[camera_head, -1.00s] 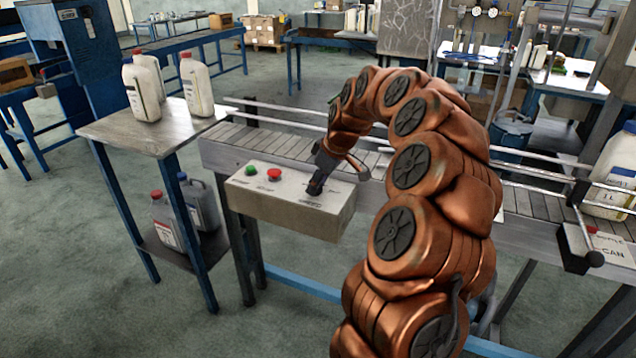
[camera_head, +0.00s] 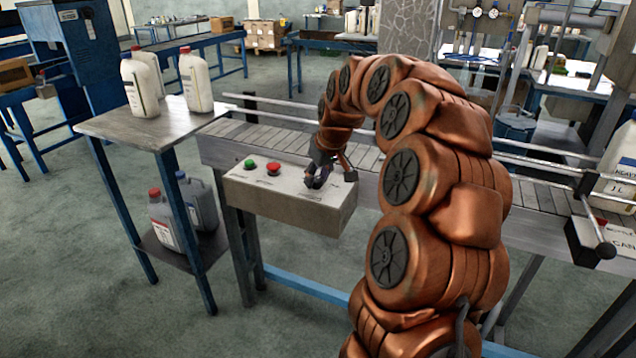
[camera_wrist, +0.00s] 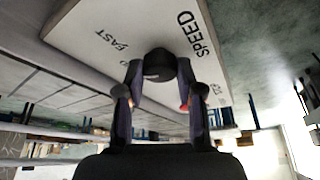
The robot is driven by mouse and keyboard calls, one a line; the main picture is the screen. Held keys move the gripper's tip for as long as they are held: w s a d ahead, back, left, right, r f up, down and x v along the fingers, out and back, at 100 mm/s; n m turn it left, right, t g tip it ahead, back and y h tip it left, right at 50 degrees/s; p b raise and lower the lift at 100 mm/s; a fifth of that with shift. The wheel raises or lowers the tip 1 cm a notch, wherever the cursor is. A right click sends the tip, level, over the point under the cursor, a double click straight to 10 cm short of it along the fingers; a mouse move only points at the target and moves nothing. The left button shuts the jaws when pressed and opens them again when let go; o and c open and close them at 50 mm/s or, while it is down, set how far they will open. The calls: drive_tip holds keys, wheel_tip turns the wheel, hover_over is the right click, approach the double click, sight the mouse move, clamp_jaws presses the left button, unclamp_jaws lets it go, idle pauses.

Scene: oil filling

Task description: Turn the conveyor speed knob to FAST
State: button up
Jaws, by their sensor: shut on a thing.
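The conveyor speed knob is a round black knob (camera_wrist: 160,64) on the pale top face of a control box (camera_head: 275,204). In the wrist view the word FAST is printed to the knob's upper left and SPEED to its right; another short label at the lower right is partly hidden by a finger. My gripper (camera_wrist: 160,92) is shut on the knob, with one dark finger on each side. In the head view my gripper (camera_head: 314,182) is at the right part of the box top and mostly hides the knob. I cannot tell clearly where the knob points.
A green button (camera_head: 249,164) and a red button (camera_head: 273,168) sit left of my gripper on the box. The conveyor (camera_head: 258,138) runs behind the box. A side table (camera_head: 150,130) with white bottles stands at the left. A large bottle (camera_head: 614,172) is at the far right.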

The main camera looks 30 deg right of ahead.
drive_tip(key=m+h+b, duration=0.2)
drive_tip(key=m, duration=0.3)
drive_tip(key=shift+a, duration=0.1)
idle(0.5)
drive_tip(key=shift+g, duration=0.3)
drive_tip(key=o, duration=1.1)
drive_tip(key=shift+r, duration=0.1)
drive_tip(key=v, duration=1.1)
drive_tip(key=shift+s+a+r, duration=0.1)
drive_tip(key=shift+s+r, duration=0.05)
drive_tip(key=shift+r, duration=0.2)
